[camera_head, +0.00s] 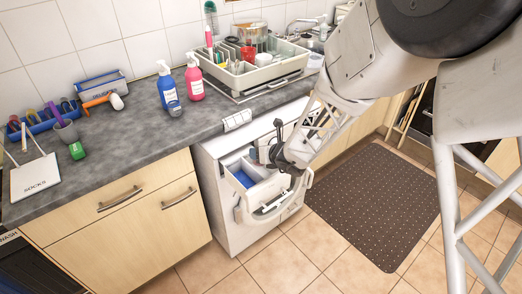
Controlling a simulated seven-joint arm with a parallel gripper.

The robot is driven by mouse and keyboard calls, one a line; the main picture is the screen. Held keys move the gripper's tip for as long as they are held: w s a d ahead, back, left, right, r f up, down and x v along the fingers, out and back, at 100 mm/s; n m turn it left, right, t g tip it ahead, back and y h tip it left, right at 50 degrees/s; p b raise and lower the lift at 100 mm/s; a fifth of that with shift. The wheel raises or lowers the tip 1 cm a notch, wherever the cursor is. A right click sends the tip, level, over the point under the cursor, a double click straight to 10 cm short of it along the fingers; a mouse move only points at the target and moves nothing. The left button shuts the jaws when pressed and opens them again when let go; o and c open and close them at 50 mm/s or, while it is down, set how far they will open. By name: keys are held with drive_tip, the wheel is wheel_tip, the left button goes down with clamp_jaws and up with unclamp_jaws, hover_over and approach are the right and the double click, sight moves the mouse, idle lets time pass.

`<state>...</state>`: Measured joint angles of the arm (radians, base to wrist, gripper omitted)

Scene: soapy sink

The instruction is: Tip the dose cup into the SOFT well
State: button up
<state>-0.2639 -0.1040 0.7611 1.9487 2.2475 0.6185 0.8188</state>
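The white drawer (233,183) of the white washer stands pulled out, with a blue-filled well on its left side (243,179). The rest of its inside is partly hidden by my arm. I cannot read a SOFT label. My gripper (275,148), dark and small in the view, is just above the right rear part of the drawer. I cannot tell whether its fingers are open or shut, or whether it holds anything. I cannot pick out the dose cup with certainty; a small blue object (174,108) stands at the foot of the blue pump bottle (167,86).
A pink pump bottle (194,80) stands beside the blue one on the grey counter (125,135). A dish rack (258,75) is behind, at the sink. A dark mat (378,205) lies on the tiled floor.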

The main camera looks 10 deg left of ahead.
drive_tip(key=shift+f+m+g, duration=0.3)
drive_tip(key=shift+f, duration=0.1)
drive_tip(key=shift+w+d+f+m+g+y, duration=0.1)
drive_tip(key=shift+w+f+m+g+y, duration=0.1)
drive_tip(key=shift+f+m+g+y, duration=0.55)
drive_tip(key=shift+w+d+f+m+g+y, duration=0.15)
drive_tip(key=shift+m+g+y, duration=0.1)
drive_tip(key=shift+m+g, duration=0.9)
drive_tip(key=m+g, duration=0.1)
drive_tip(key=g+y, duration=0.1)
drive_tip(key=m+g+y, duration=0.1)
drive_tip(key=shift+w+d+f+m+g, duration=0.15)
drive_tip(key=shift+w+f+m+g, duration=0.15)
drive_tip(key=shift+w, duration=0.1)
drive_tip(key=shift+w+d+r+m+g+y, duration=0.1)
drive_tip(key=shift+w+m+g+y, duration=0.2)
drive_tip(key=shift+m+g+y, duration=0.55)
drive_tip(key=shift+m, duration=0.25)
drive_tip(key=shift+s+a+n+t+h, duration=0.25)
drive_tip(key=shift+n+t+h, duration=0.3)
drive_tip(key=shift+n+t, duration=0.15)
drive_tip(key=shift+s+d+n+t+h, duration=0.15)
drive_tip(key=shift+n+t+h, duration=0.1)
drive_tip(key=shift+n+h, duration=0.2)
drive_tip(key=shift+n, duration=0.25)
